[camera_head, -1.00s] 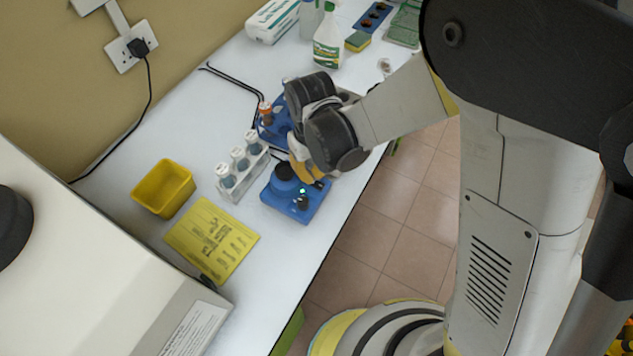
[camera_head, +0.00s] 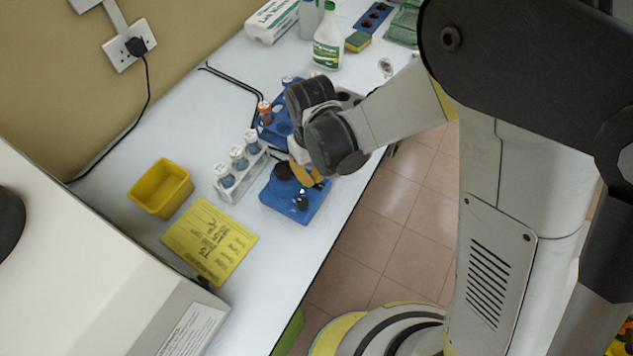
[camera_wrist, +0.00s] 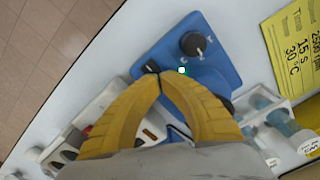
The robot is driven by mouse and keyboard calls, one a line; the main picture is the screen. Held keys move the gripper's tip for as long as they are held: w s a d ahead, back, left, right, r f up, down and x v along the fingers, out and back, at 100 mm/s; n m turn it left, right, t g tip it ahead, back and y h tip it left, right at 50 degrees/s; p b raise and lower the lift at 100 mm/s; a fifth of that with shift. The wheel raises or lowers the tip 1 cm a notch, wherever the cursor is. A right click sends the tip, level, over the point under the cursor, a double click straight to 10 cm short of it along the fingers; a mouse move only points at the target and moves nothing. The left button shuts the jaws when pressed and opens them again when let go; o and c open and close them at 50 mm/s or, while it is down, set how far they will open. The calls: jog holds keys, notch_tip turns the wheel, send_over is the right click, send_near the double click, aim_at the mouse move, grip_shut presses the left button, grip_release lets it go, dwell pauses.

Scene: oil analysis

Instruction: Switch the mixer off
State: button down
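The mixer (camera_head: 312,210) is a blue unit near the front edge of the bench, with a black round top (camera_head: 284,172) and a black knob (camera_head: 301,203). A small green light (camera_head: 302,190) glows beside the knob. In the wrist view the mixer (camera_wrist: 222,65) shows its knob (camera_wrist: 193,43) with a white pointer mark, and the lit green light (camera_wrist: 181,70). My gripper (camera_wrist: 155,72) has yellow fingers whose tips are together, with nothing visible between them. Contact cannot be told.
A white rack (camera_head: 239,178) with several capped vials stands beside the mixer. A blue unit (camera_head: 268,131) with an orange-capped vial is behind it. A yellow bin (camera_head: 161,190) and yellow instruction sheet (camera_head: 210,240) lie to the left. A spray bottle (camera_head: 328,45) stands farther back.

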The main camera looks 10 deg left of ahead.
jog(key=shift+f, duration=0.15)
jog(key=shift+r+p, duration=2.25)
jog(key=shift+r, duration=1.3)
jog(key=s+d+r+m+t+b, duration=0.1)
jog(key=d+r+m+t+b, duration=0.1)
jog(key=d, duration=0.6)
jog(key=s+d+r+m+t+b, duration=0.2)
jog(key=d+r+m+b, duration=0.1)
jog(key=d, duration=0.6)
jog(key=s+d+r+m+t+b, duration=0.2)
jog(key=d+r+t+b, duration=0.1)
jog(key=d, duration=0.5)
jog(key=shift+s+d+r+b, duration=0.25)
jog(key=shift+r+b, duration=0.4)
